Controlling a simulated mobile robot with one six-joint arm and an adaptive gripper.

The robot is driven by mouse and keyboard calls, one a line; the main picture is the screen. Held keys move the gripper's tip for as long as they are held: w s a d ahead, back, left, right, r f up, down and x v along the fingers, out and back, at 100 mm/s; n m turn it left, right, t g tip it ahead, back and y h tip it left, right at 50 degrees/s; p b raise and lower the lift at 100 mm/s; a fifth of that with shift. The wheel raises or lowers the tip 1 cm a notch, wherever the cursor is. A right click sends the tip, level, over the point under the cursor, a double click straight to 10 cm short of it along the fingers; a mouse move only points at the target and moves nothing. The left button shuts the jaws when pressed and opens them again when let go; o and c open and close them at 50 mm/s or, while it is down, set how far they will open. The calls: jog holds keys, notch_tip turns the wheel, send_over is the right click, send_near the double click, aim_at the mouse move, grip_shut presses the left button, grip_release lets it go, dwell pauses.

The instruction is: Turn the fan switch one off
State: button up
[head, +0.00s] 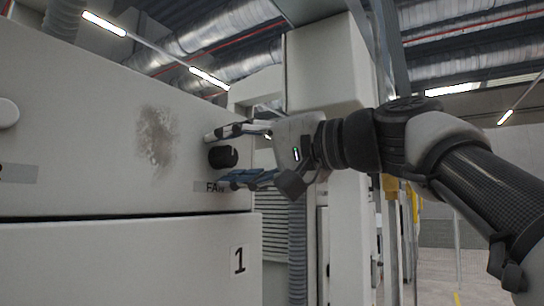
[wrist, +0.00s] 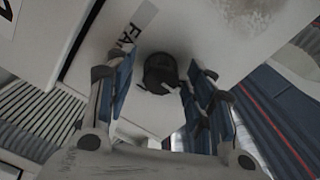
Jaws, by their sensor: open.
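The fan switch is a black round knob (head: 223,157) on the light grey panel, with a label reading "FAN" (head: 213,187) just below it, partly hidden by my gripper's lower finger. My gripper (head: 238,156) is open in front of the panel, with one finger above the knob and one below it. In the wrist view the knob (wrist: 160,72) sits between the tips of my gripper (wrist: 160,85), with a visible space on each side. A pale mark shows on the knob's edge. I cannot tell whether the fingertips touch the panel.
A worn brown patch (head: 158,138) marks the panel left of the knob. A white round part (head: 8,113) is at the far left. A lower panel bears the number 1 (head: 239,260). A grey upright housing (head: 325,65) stands behind my gripper.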

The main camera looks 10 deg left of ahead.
jog(key=v, duration=1.2)
dwell(0.3)
